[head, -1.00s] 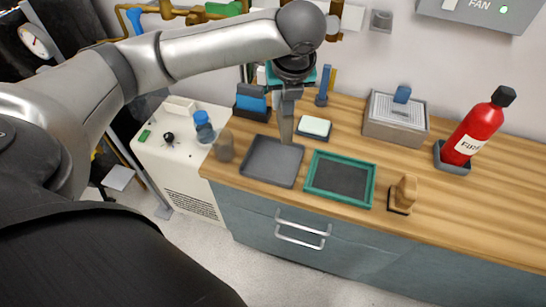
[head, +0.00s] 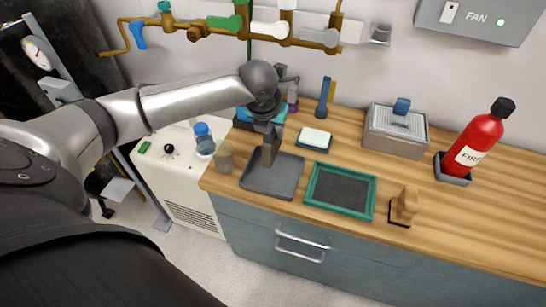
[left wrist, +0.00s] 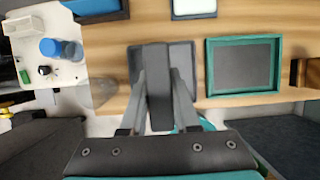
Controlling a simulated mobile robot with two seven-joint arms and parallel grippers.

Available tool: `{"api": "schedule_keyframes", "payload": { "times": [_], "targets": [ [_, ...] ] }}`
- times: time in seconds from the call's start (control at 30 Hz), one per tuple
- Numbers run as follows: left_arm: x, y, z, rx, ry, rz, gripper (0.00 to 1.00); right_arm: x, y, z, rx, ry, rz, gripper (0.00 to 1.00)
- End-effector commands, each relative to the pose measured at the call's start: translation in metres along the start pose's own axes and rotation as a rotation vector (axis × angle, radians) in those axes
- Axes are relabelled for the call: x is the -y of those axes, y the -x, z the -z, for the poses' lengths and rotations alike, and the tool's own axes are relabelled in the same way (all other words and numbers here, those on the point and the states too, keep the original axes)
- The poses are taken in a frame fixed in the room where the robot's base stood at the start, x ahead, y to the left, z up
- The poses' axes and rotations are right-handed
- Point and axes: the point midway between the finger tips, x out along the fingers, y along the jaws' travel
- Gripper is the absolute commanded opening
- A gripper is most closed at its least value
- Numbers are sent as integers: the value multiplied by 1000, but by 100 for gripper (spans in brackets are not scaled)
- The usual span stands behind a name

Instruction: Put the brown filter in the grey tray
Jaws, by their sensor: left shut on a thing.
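The brown filter (head: 268,156) looks like a dull grey-brown upright slab in the head view. My left gripper (head: 268,135) is shut on it and holds it over the grey tray (head: 262,184), a shallow square tray on the wooden counter. The filter's lower end overlaps the tray's inside; I cannot tell if it touches the floor. In the left wrist view the filter (left wrist: 158,90) is a dark slab between the fingers, with the grey tray (left wrist: 184,54) behind it. My right gripper is not in view.
A green-rimmed tray (head: 308,190) lies right of the grey tray. A tan block (head: 407,203) on a black base stands further right. A brownish glass vessel (head: 224,158) stands close left, and a soap-like white block (head: 314,137) lies behind. The right counter is mostly free.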

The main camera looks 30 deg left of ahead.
Motion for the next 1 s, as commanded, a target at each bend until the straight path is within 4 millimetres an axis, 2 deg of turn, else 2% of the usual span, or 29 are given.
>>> {"api": "schedule_keyframes", "payload": {
  "times": [0.03, 0.1, 0.37, 0.6, 0.97, 1.0],
  "targets": [
    [0, -14, 7, -4, 0, 0, 0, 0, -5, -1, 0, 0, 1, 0],
    [0, -26, 12, -3, 0, 0, 0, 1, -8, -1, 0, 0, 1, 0],
    [0, -46, 19, 0, -1, 0, 0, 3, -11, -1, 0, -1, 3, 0],
    [0, -78, 33, -2, 0, 0, 0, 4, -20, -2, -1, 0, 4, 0],
    [0, -82, 34, 1, -1, 0, 0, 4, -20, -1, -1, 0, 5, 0],
    [0, -83, 35, 1, -1, 0, 30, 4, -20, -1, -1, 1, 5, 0]
  ]
}}
